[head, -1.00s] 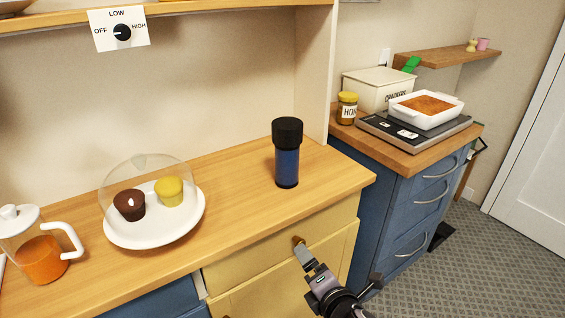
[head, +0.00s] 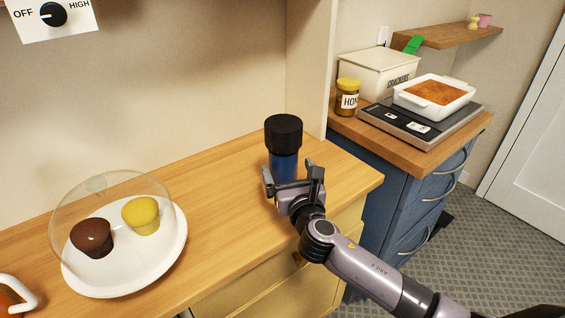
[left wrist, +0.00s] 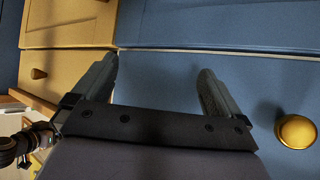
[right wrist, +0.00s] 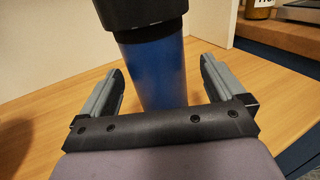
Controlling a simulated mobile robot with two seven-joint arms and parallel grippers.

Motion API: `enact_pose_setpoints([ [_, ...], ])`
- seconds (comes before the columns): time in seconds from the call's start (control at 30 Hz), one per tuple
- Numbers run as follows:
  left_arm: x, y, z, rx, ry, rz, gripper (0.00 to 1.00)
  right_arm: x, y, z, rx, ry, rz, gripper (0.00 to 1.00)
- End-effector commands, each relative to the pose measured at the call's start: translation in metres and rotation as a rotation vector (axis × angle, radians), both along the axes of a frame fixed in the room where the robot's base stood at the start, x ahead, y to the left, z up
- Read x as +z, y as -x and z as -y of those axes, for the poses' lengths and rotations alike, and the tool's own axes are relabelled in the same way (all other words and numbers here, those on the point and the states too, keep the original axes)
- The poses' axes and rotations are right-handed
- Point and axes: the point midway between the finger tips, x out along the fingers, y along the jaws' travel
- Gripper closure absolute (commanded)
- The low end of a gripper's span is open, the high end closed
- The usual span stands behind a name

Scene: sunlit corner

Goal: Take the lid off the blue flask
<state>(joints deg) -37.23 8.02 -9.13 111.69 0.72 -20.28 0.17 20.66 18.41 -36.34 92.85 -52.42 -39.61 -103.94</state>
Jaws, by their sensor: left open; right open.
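The blue flask (head: 284,166) stands upright on the wooden counter, with its black lid (head: 283,132) on top. My right gripper (head: 291,173) is open in front of the flask, below the lid, and hides the flask's lower part in the head view. In the right wrist view the flask's blue body (right wrist: 155,72) stands ahead between the open fingers, with no finger seen touching it, and the lid (right wrist: 140,12) is cut off by the top edge. My left gripper (left wrist: 158,80) is open and empty, facing blue and yellow cabinet fronts; it is outside the head view.
A white plate (head: 165,262) with a brown and a yellow muffin under a clear dome stands left on the counter. A wooden side panel (head: 312,65) rises behind the flask. A honey jar (head: 347,98) and a scale (head: 440,128) bearing a baking dish stand right.

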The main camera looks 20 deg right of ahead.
Motion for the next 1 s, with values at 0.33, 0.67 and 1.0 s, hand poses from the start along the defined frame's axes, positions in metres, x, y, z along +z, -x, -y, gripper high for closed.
enact_pose_setpoints([
  [0.33,-0.001,0.0,0.0,0.0,0.0,0.0,0.0,0.001,-0.037,-0.003,0.0,-0.002,0.0,0.03],
  [0.67,-0.003,0.0,0.0,0.001,-0.001,0.0,0.0,0.001,-0.053,-0.001,0.001,-0.003,-0.001,0.03],
  [1.0,-0.003,0.0,0.0,0.001,0.0,0.001,0.0,0.001,-0.053,-0.001,0.001,-0.002,-0.001,0.65],
])
